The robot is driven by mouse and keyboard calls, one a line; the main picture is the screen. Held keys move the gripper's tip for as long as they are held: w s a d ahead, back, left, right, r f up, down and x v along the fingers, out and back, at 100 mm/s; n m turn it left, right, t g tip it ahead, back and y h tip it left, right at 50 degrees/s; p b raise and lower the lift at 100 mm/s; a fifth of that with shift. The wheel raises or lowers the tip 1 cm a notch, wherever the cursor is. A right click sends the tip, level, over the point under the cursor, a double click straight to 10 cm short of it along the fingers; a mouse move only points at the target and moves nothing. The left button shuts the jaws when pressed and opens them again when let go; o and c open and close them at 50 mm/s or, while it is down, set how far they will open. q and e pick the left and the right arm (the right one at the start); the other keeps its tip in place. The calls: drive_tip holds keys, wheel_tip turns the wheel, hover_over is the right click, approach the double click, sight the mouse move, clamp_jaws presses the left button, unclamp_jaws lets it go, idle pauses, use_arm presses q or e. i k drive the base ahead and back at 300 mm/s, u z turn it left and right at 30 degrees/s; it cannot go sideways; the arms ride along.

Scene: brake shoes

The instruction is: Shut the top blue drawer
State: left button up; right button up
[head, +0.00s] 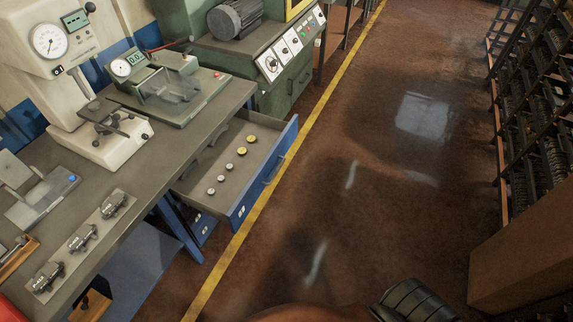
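The top blue drawer (265,174) is pulled out from under the grey workbench, its blue front facing right toward the floor aisle. A bar handle (274,168) runs along its front. Several small round weights (242,151), silver and brass-coloured, stand in a row inside the drawer. Another blue drawer front (205,228) shows below it, partly hidden. Neither of my grippers shows in the head view.
The workbench (160,150) carries a white hardness tester (85,80), a green gauge device (168,85) and a plate with several clamps (82,238). A green machine (270,60) stands behind. Brown floor right of the yellow line is clear. Racks (535,100) and a brown box (525,245) stand at right.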

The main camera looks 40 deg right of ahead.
sight(232, 202)
drive_tip(key=z, duration=0.85)
drive_tip(key=i, duration=0.95)
drive_tip(key=z, duration=0.2)
drive_tip(key=k, duration=1.1)
drive_tip(key=u, duration=0.25)
drive_tip(key=i, duration=0.7)
drive_tip(key=u, duration=0.45)
